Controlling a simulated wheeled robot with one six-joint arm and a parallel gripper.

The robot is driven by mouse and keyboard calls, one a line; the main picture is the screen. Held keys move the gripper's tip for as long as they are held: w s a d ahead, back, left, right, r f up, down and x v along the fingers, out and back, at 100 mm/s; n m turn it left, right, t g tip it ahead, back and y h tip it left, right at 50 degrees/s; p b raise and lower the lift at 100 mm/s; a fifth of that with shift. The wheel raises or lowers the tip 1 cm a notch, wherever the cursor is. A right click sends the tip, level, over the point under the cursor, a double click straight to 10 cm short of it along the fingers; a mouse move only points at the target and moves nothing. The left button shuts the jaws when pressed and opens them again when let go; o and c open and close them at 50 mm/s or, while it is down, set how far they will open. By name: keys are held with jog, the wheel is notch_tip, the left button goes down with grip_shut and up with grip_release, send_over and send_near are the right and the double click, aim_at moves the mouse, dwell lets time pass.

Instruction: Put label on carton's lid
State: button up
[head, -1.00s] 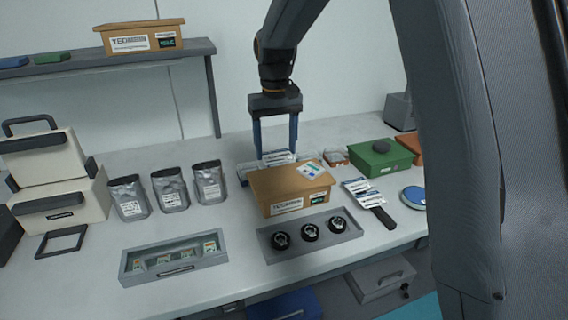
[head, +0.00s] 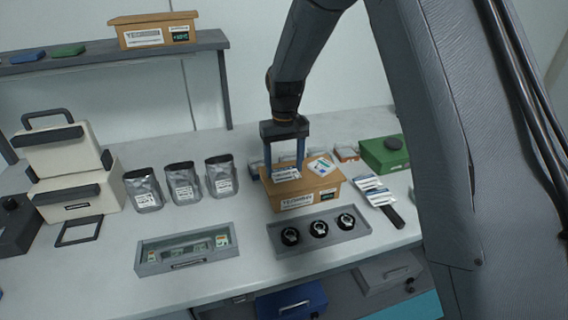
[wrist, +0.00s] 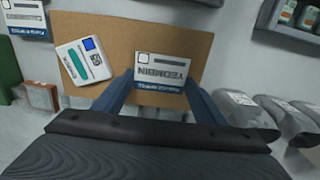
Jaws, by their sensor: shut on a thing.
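The carton (head: 290,201) is a brown box on the table, right of the middle in the head view. Its lid also fills the middle of the wrist view (wrist: 120,32). My gripper (head: 286,179) is over the left half of the lid, pointing down. It is shut on a white and blue label (wrist: 160,72) with printed text, which also shows in the head view (head: 286,173). The label is at or just above the lid; I cannot tell whether it touches. Another white label (wrist: 84,60) with blue and teal marks lies tilted on the lid beside it.
A grey tray with several black round parts (head: 319,229) stands in front of the carton. Silver pouches (head: 184,184) stand to its left. A green box (head: 386,155) and a dark holder with labels (head: 378,193) are to its right. Bare table (head: 215,285) lies in front.

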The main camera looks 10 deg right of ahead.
aim_at(285, 172)
jog(key=shift+f, duration=0.2)
jog(key=shift+s+d+f, duration=0.1)
jog(key=shift+s+f, duration=0.2)
jog(key=shift+f, duration=0.35)
jog(key=o, duration=1)
jog(key=shift+r, duration=0.4)
notch_tip(285, 172, up, 13)
jog(key=b, duration=0.4)
jog(key=s+d+f, duration=0.4)
jog(key=s, duration=0.4)
jog(key=s+d+f+m, duration=0.1)
jog(key=s+d+f, duration=0.3)
jog(key=s, duration=0.4)
jog(key=s+d+f+m+t, duration=0.1)
jog(key=s+d+f, duration=0.3)
jog(key=s, duration=0.4)
jog(key=shift+s, duration=0.1)
